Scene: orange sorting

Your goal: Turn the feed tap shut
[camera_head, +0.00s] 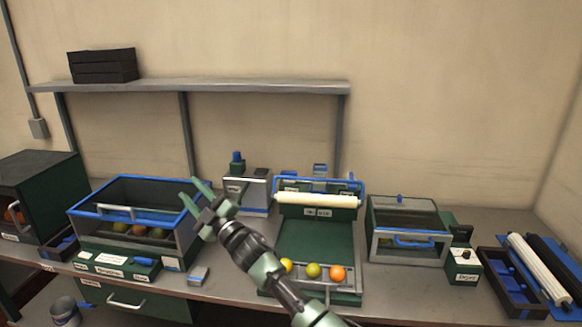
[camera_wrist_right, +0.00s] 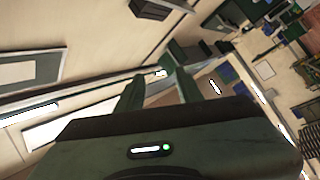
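I cannot single out the feed tap for certain. A small green fitting with a blue top (camera_head: 237,158) stands on a grey machine (camera_head: 258,196) at the back middle of the bench. A green sloped feeder (camera_head: 318,238) with a white roller stands right of it; small blue parts show behind its top. My right gripper (camera_head: 190,186) is open and empty, in front of the glass case's right end and left of the grey machine. Its two parted fingers show in the right wrist view (camera_wrist_right: 155,82). My left gripper is not in view.
A blue-framed glass case (camera_head: 130,184) holds fruit at left. Several fruits, including an orange one (camera_head: 338,272), lie on the feeder's front tray. A smaller glass case (camera_head: 405,218) and a dark tray (camera_head: 512,290) stand at right. A shelf (camera_head: 220,87) runs above.

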